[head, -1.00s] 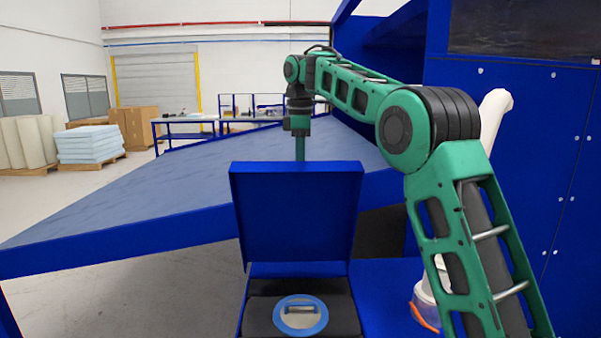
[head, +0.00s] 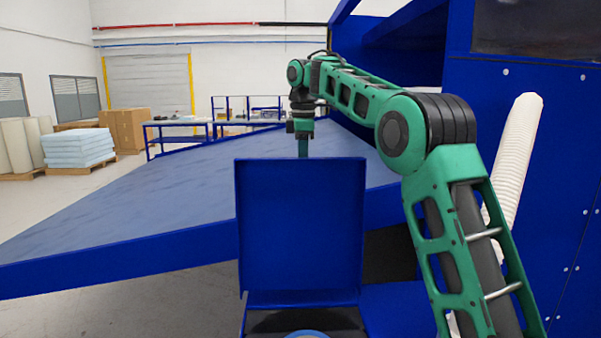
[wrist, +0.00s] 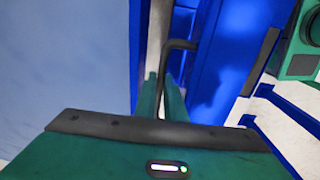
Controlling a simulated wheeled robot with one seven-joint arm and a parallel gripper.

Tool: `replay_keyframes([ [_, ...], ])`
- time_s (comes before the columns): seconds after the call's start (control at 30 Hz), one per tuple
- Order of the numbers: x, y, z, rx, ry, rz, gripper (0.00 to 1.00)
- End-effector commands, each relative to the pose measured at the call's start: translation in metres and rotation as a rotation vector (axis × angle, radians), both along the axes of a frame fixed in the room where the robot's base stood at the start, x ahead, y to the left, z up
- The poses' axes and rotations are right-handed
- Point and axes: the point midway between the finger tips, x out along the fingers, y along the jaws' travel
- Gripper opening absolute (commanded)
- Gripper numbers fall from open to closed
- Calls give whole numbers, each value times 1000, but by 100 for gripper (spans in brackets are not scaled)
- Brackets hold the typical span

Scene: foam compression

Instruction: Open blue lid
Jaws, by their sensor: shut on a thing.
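The blue lid (head: 300,225) stands upright and open in the head view, hinged along its lower edge above a blue box with a dark interior (head: 270,320). My gripper (wrist: 162,85) is behind the lid; in the head view its fingertips are hidden by the lid. In the wrist view its two green fingers are closed around a dark bent handle (wrist: 178,46) beside the blue panel. The exact contact is partly hidden.
A blue-framed table with a grey-blue top (head: 150,220) lies behind and left of the lid. A tall blue cabinet (head: 560,150) and a white ribbed hose (head: 515,150) stand at the right. A round blue-rimmed part (head: 306,334) barely shows at the bottom edge.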

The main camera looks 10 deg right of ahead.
Motion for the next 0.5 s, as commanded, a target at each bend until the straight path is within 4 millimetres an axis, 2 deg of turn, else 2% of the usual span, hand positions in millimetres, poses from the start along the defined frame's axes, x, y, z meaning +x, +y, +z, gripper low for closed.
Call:
replay_keyframes([
  [0.03,1,-2,8,2,-17,-3,0],
  [0.33,0,-4,8,1,-17,-7,0],
  [0.4,0,-4,8,1,-17,-7,21],
  [0.43,0,-4,7,0,-15,-7,28],
  [0.5,0,-4,6,1,-12,-6,28],
])
